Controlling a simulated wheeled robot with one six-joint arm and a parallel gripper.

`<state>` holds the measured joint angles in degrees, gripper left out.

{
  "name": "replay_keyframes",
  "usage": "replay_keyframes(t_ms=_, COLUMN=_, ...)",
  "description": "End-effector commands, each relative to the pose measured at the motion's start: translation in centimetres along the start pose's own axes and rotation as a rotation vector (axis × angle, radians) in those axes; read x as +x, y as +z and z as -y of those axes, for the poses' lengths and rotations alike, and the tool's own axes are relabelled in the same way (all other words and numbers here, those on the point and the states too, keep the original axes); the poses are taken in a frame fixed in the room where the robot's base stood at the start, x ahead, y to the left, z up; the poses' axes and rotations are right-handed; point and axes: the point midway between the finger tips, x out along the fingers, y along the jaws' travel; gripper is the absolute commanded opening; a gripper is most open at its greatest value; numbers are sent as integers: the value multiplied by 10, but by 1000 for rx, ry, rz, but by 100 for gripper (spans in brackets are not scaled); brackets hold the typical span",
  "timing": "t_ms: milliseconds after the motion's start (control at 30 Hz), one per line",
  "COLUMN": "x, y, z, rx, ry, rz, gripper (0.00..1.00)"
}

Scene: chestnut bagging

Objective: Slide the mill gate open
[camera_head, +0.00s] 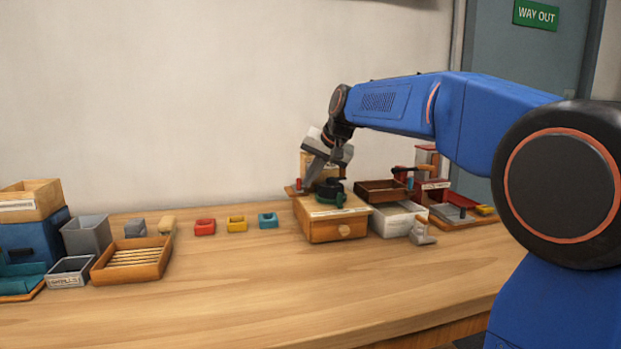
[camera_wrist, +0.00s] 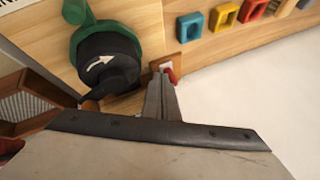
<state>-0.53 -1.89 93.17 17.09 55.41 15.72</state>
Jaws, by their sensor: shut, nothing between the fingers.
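The mill (camera_head: 332,230) is a wooden box with a round front knob, standing on the table. On its top are a green ring (camera_wrist: 85,32) and a black rotary part (camera_wrist: 108,58) with a white curved arrow. A small red tab (camera_wrist: 172,77) sits by a light wooden piece at the mill's edge; it also shows in the head view (camera_head: 298,184). I cannot tell for sure that this is the gate. My gripper (camera_wrist: 160,80) is shut and empty, its fingertips close beside the red tab. Contact is unclear. In the head view my gripper (camera_head: 308,183) partly hides the mill's top.
A brown tray (camera_head: 383,197) on a white box (camera_head: 398,221) stands right of the mill, with a red machine (camera_head: 432,183) behind. Red, yellow and teal blocks (camera_head: 237,224) lie left. A slatted wooden tray (camera_head: 132,262) is further left. The table front is clear.

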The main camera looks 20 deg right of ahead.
Motion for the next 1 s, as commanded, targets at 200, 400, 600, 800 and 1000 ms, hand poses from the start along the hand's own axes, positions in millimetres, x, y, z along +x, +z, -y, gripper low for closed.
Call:
replay_keyframes(t_ms=200, x=4, y=6, z=12, rx=-2, ry=0, rz=1, gripper=0)
replay_keyframes(t_ms=400, x=8, y=14, z=29, rx=-1, ry=0, rz=1, gripper=0)
replay_keyframes(t_ms=600, x=8, y=14, z=30, rx=0, ry=-1, rz=2, gripper=0)
replay_keyframes(t_ms=800, x=6, y=14, z=31, rx=0, ry=-3, rz=2, gripper=0)
replay_keyframes(t_ms=1000, x=-16, y=12, z=33, rx=-1, ry=-4, rz=-2, gripper=0)
